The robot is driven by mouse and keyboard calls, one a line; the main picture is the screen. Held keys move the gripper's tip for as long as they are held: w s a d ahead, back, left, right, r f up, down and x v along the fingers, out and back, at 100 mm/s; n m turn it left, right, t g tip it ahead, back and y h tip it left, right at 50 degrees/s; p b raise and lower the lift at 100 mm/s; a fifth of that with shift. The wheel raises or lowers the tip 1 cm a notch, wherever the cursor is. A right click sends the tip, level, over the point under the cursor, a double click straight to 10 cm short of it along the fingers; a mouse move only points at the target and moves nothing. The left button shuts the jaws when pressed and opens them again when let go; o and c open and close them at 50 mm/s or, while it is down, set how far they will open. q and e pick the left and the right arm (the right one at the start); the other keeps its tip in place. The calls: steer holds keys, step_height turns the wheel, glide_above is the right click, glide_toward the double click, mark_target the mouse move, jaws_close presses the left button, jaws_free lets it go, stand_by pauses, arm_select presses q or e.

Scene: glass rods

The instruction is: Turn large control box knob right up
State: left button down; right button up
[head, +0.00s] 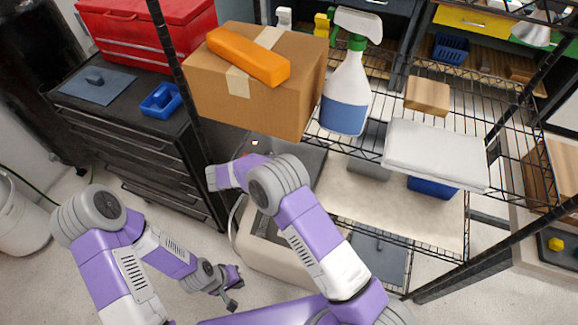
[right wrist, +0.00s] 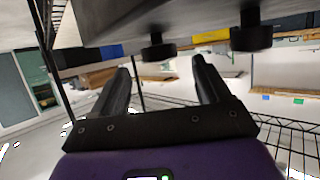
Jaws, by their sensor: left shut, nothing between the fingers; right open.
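In the right wrist view, a grey box (right wrist: 200,22) fills the top of the picture; it looks like the control box. Two dark round knobs stick out from its lower side: a larger-looking one (right wrist: 250,33) on the right and another (right wrist: 157,47) left of centre. My right gripper (right wrist: 161,80) is open and empty, its fingers pointing towards the knobs and apart from them. How the knobs are turned cannot be told. In the head view a grey surface (head: 305,158) under the cardboard box may be the same box. My left gripper (head: 231,294) is shut and empty, low over the floor.
A cardboard box (head: 255,85) with an orange case (head: 248,57) stands on the wire shelf. A spray bottle (head: 346,95) and a white package (head: 435,153) stand to its right. A black drawer cabinet (head: 140,150) is at left. Shelf posts are close to my right arm.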

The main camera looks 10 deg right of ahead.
steer(key=shift+v, duration=1.75)
